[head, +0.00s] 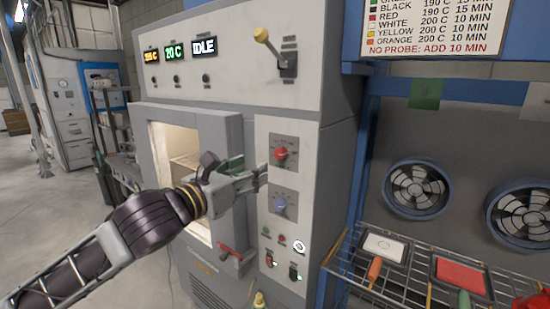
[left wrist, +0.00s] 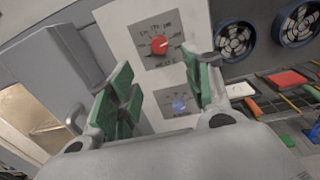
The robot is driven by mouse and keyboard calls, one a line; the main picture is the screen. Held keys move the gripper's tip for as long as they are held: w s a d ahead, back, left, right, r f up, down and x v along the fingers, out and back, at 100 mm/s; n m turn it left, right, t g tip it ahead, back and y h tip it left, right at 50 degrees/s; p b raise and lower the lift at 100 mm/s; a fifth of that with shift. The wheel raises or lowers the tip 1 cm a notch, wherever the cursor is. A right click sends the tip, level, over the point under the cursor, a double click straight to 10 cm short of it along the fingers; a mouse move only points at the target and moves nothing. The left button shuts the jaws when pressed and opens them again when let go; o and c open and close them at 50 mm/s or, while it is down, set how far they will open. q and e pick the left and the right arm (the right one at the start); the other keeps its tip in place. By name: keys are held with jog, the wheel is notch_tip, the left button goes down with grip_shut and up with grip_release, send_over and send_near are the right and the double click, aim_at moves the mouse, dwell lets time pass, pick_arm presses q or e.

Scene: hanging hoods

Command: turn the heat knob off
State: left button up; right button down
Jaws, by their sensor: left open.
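A red knob (head: 281,153) sits on the upper dial plate of the oven's light control panel. It also shows in the left wrist view (left wrist: 159,46), with marks around it too small to read surely. A blue knob (head: 279,203) is on the dial plate below, seen also in the left wrist view (left wrist: 179,106). I take the red one as the heat knob. My left gripper (head: 260,178) is open and empty in front of the panel, just left of the knobs. In the left wrist view its green-padded fingers (left wrist: 158,65) stand either side of the red knob's line, apart from it. My right gripper is out of view.
The oven door (head: 218,150) stands open left of the panel, close to my left gripper. A yellow-tipped lever (head: 262,36) sticks out above. Small switches (head: 294,272) are lower down. A wire rack (head: 400,277) with trays and fans (head: 417,187) are at right.

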pick_arm(q)
send_near(278, 156)
jog(key=shift+x, duration=1.1)
jog(key=shift+p+x, duration=0.5)
jog(key=shift+x, duration=2.6)
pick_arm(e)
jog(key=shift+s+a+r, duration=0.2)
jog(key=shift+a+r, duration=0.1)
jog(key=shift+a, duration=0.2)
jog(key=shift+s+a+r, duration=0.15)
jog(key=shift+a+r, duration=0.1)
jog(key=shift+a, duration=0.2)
pick_arm(q)
jog(key=c, duration=0.9)
jog(key=shift+c, duration=0.5)
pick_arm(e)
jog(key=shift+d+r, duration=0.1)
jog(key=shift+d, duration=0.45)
pick_arm(q)
jog(key=shift+p, duration=0.3)
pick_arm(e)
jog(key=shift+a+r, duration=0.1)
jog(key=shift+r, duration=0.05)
